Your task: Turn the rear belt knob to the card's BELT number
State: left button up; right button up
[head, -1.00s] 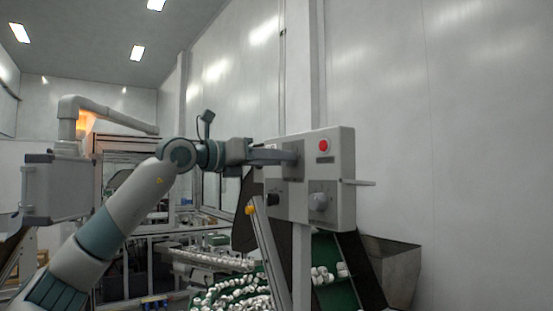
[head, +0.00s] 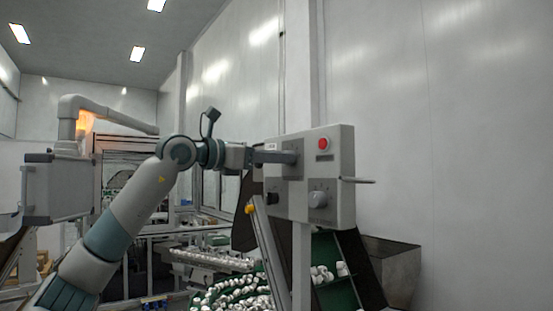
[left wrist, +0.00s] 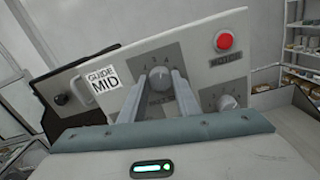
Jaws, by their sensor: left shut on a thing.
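A light grey control box (head: 340,205) stands on a post at the middle right in the head view. My left gripper (head: 293,158) reaches its upper dial from the left. In the left wrist view my left gripper (left wrist: 168,88) is shut on the upper grey knob (left wrist: 160,76), with a finger on each side. Numbers ring this knob, but the label below it is too blurred to read surely. A second grey knob (head: 318,200) sits lower on the box and also shows in the left wrist view (left wrist: 228,103). A white card (left wrist: 102,78) reads GUIDE MID; no BELT number is visible.
A red button (head: 323,144) sits near the upper knob. A dark knob (head: 273,199) is at the box's lower left, and a thin rod (head: 360,181) sticks out right. White caps (head: 235,292) lie on the green feeder below. A metal hopper (head: 395,262) stands right.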

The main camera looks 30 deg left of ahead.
pick_arm(q)
jog(key=shift+m, duration=1.7)
jog(key=o, duration=1)
jog(key=shift+o, duration=0.2)
jog(key=shift+s, duration=0.2)
